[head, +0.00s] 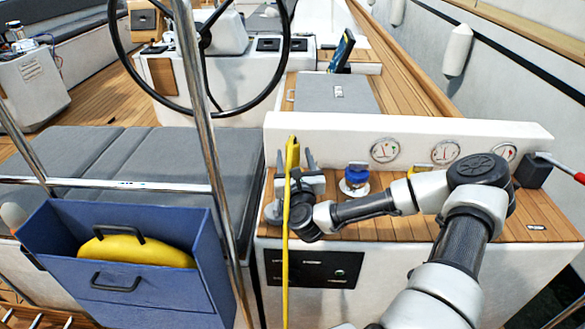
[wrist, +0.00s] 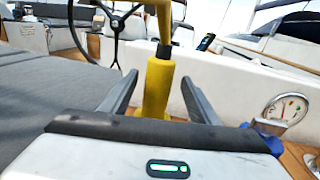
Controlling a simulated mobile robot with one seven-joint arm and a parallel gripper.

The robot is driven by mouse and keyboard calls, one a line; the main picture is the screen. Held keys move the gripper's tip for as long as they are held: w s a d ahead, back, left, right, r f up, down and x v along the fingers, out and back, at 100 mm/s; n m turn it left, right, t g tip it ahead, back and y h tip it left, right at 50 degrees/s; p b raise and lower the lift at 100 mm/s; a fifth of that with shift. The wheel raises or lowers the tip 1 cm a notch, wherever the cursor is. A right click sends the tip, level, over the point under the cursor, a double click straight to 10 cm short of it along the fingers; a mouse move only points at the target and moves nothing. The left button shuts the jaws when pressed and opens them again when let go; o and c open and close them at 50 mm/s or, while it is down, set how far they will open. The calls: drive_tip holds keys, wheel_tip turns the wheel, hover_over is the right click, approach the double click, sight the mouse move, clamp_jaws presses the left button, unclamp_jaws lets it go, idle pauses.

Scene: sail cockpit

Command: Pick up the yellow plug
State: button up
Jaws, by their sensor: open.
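The yellow plug (head: 292,150) stands upright by the white panel at the left end of the wooden ledge. A yellow cable (head: 285,262) hangs from it down the front. My gripper (head: 294,160) is open around the plug, with one finger on each side. In the wrist view the plug (wrist: 158,84) stands between the two spread fingers (wrist: 159,80), with a visible gap on each side. A dark band crosses its upper part. The gripper body hides its lower end in the wrist view.
A blue-topped knob (head: 356,178) stands on the ledge right of my gripper. Round gauges (head: 384,150) are set in the white panel. A steel post (head: 205,130) rises to the left, near a blue bin (head: 150,290) with a yellow item (head: 140,250). Grey cushions (head: 150,150) lie behind.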

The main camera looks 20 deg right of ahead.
drive_tip(key=shift+b+x, duration=0.45)
drive_tip(key=shift+x, duration=2.6)
drive_tip(key=shift+a+f, duration=0.1)
drive_tip(key=shift+a, duration=0.05)
drive_tip(key=c, duration=1.4)
wheel_tip(320, 180, up, 13)
drive_tip(key=p, duration=0.4)
